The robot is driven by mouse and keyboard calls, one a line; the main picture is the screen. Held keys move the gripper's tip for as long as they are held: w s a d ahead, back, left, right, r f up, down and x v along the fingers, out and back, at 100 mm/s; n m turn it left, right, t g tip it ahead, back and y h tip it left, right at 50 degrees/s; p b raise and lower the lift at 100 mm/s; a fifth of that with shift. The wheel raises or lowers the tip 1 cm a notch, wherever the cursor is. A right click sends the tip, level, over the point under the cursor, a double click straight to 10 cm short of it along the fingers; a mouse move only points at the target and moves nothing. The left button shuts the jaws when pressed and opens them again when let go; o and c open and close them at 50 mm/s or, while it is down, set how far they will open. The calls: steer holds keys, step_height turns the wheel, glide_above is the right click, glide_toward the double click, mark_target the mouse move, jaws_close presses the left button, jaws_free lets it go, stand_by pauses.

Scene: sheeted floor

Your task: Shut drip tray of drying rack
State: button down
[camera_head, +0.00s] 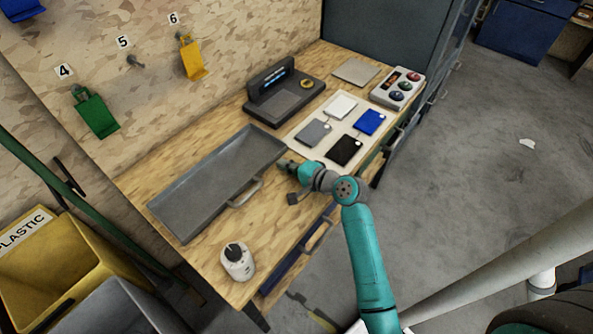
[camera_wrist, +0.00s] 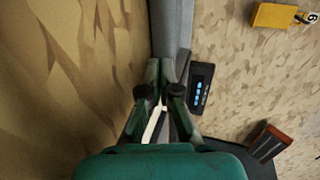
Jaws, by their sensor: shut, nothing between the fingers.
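I see no drying rack by that look. A long, shallow grey metal tray (camera_head: 205,180) with a bar handle (camera_head: 245,193) on its front side lies on the wooden workbench. It may be the drip tray; I cannot tell whether it slides in anything. My gripper (camera_head: 284,164) is shut and empty, low over the bench by the tray's right end, to the right of the handle. I cannot tell if it touches the tray. In the wrist view my gripper's green fingers (camera_wrist: 162,92) are together, and a grey strip beyond them (camera_wrist: 172,35) looks like the tray.
A dark device with a display (camera_head: 285,92) stands behind my gripper. Several flat cards, including a blue one (camera_head: 370,122), lie on a pale mat to the right. A button box (camera_head: 398,88) is farther right. A white round device (camera_head: 237,262) stands near the front-left corner.

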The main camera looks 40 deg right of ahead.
mark_target(237, 135)
steer(key=shift+w+a, duration=0.15)
steer(key=shift+w, duration=0.5)
steer(key=w+a, duration=0.1)
steer(key=w, duration=0.4)
steer(key=w+a, duration=0.1)
steer(key=w, duration=0.5)
steer(key=w+a, duration=0.1)
steer(key=w, duration=0.4)
steer(key=shift+w+a, duration=0.3)
steer(key=shift+a, duration=0.05)
steer(key=shift+w+r, duration=0.1)
steer(key=shift+w, duration=0.15)
